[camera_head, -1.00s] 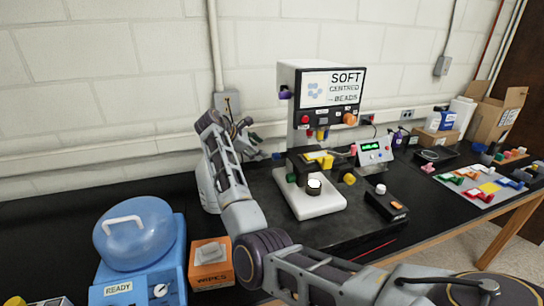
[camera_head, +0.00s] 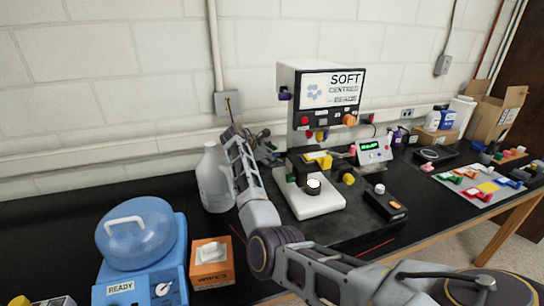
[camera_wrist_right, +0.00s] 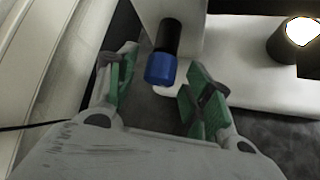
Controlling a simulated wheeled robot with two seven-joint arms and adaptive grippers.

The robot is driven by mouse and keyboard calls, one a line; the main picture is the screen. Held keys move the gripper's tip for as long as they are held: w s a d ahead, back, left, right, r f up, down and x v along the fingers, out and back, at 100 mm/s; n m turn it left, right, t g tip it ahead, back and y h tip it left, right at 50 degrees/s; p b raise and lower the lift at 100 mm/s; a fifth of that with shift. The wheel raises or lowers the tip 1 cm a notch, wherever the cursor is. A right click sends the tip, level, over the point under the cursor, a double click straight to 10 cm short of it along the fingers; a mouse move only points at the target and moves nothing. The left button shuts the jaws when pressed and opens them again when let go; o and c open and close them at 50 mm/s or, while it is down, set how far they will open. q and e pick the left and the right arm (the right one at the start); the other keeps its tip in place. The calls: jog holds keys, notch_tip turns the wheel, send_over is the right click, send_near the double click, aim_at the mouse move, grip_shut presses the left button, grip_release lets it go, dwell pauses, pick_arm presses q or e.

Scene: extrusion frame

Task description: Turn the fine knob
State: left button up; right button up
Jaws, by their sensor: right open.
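In the right wrist view, a blue knob (camera_wrist_right: 161,69) on a black shaft sticks out from a pale body. My right gripper (camera_wrist_right: 158,82) is open, with one green-padded finger on each side of the knob. A gap shows on both sides, and I cannot tell how deep the knob sits between the fingers. In the head view, my right gripper (camera_head: 266,148) is at the left side of the bench instrument (camera_head: 318,202), which has a white base. The blue knob cannot be made out there. My left gripper is not in view.
A white jug (camera_head: 214,180) stands just left of my right arm. A blue domed device (camera_head: 138,238) and an orange wipes box (camera_head: 211,265) are at front left. A small black box (camera_head: 385,204) is right of the instrument. The wall is close behind.

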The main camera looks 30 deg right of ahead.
jog(key=c, duration=1)
jog(key=shift+s+m+t+p, duration=0.1)
jog(key=shift+m+t+p, duration=0.2)
jog(key=shift+t, duration=0.1)
jog(key=shift+s+f+m+t+h+b, duration=0.1)
jog(key=shift+f+m+t+h+b, duration=0.15)
jog(key=shift+m+t+h+b, duration=0.9)
jog(key=shift+s+f+m+t+h+b, duration=0.1)
jog(key=shift+f+m+t+h+b, duration=0.15)
jog(key=shift+m+t+h+b, duration=0.9)
jog(key=shift+t+y, duration=0.4)
jog(key=shift+y, duration=0.1)
